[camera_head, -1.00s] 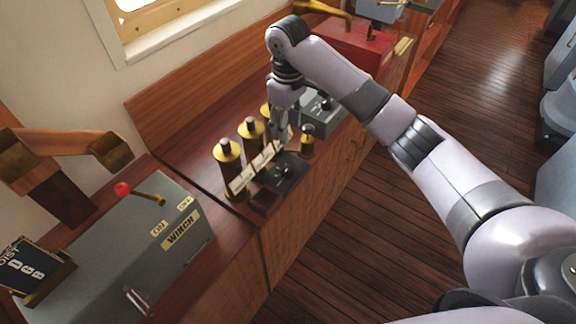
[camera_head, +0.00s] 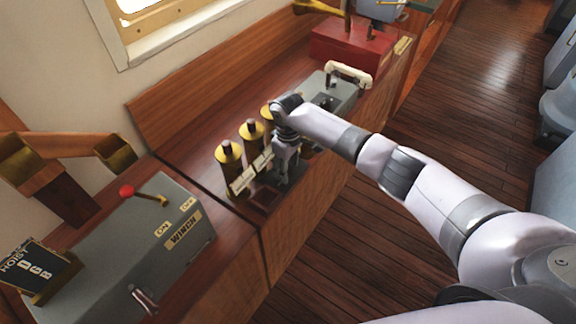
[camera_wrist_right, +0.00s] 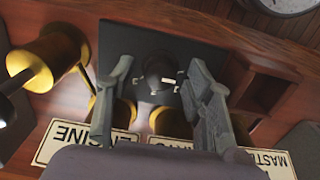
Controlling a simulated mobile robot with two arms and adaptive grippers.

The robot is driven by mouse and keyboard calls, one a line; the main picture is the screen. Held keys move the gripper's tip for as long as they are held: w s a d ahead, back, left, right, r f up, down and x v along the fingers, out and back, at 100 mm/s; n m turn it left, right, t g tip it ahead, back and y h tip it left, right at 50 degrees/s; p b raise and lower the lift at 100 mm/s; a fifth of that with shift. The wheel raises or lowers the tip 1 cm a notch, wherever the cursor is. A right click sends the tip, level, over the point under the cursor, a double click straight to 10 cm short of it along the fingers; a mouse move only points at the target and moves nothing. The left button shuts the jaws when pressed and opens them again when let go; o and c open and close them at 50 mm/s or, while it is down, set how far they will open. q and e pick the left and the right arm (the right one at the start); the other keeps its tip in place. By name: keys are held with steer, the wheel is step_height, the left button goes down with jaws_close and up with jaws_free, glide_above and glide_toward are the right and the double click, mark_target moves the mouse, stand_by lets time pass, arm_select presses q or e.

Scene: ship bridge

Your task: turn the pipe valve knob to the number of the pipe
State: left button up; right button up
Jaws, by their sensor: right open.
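The knob (camera_wrist_right: 158,70) is dark and round, with a small white mark, on a dark square plate (camera_wrist_right: 192,48) in the right wrist view. My right gripper (camera_wrist_right: 160,78) is open, with one finger on each side of the knob. I cannot tell whether the fingers touch it. In the head view my right gripper (camera_head: 281,180) points down over this plate and hides the knob. Brass cylinders with dark tops (camera_head: 229,155) stand behind it, beside cream label plates (camera_head: 241,182). No pipe number is readable. My left gripper is not in view.
A grey winch box (camera_head: 130,245) with a red-tipped lever stands at the left. A grey box with a pale handle (camera_head: 349,73) and a red box (camera_head: 340,45) stand farther along the wooden console (camera_head: 185,125). A brass post (camera_wrist_right: 48,60) is close in the right wrist view.

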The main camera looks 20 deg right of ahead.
steer(key=shift+c, duration=0.3)
jaws_close()
stand_by(0.4)
